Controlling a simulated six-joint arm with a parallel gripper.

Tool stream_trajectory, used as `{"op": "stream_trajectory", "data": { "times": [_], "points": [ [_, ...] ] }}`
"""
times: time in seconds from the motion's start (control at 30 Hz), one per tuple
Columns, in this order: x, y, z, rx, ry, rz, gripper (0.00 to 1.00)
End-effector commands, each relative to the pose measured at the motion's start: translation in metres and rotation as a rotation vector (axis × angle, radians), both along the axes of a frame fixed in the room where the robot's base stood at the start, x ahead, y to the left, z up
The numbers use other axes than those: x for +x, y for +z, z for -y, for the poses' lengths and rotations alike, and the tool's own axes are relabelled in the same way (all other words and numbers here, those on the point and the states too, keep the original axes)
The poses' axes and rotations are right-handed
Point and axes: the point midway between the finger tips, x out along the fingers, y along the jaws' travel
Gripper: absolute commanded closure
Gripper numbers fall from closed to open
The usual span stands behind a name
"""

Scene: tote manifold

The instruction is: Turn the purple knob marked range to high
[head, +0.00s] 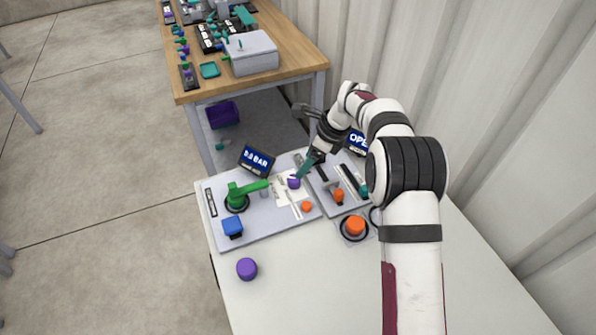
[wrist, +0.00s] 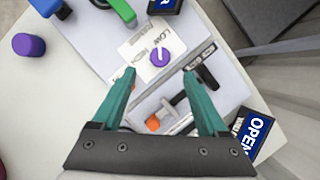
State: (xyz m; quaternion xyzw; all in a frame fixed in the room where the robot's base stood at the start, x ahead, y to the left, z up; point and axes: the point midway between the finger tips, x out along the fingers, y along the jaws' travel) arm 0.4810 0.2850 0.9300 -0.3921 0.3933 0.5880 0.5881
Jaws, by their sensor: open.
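The purple knob (wrist: 160,57) sits on a white label plate (wrist: 148,68) on the grey panel. The plate carries printed words; LOW is readable beside the knob, the others are rotated and hard to read. A pale mark on the knob points roughly up in the wrist view, near the LOW side. The knob also shows in the head view (head: 294,184). My gripper (wrist: 158,73) is open, with its teal fingers to either side of the knob's line and nothing between them. In the head view my gripper (head: 303,171) is just above and beside the knob; contact cannot be told.
A green lever (head: 246,192), blue block (head: 232,227) and small orange knob (head: 306,206) are near on the panel. Right of it are a slider panel (head: 345,183), an orange button (head: 355,226) and an OPEN display (wrist: 257,129). A loose purple cylinder (head: 247,269) stands in front.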

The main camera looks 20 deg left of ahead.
Motion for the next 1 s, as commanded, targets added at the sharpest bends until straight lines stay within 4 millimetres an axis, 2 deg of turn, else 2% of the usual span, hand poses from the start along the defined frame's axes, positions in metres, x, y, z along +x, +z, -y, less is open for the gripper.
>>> {"op": "stream_trajectory", "data": {
  "times": [0.1, 0.3, 0.5, 0.7, 0.77, 1.0],
  "points": [
    [-0.001, -0.033, -0.013, -0.001, 0.002, -0.002, 0.24],
    [0.000, -0.068, -0.027, 0.000, 0.000, -0.001, 0.24],
    [0.000, -0.078, -0.032, 0.000, 0.001, 0.002, 0.24],
    [0.000, -0.078, -0.032, 0.000, 0.001, 0.002, 0.24],
    [0.000, -0.078, -0.032, 0.000, 0.001, 0.002, 0.33],
    [0.000, -0.078, -0.032, 0.000, 0.001, 0.002, 0.76]
  ]
}}
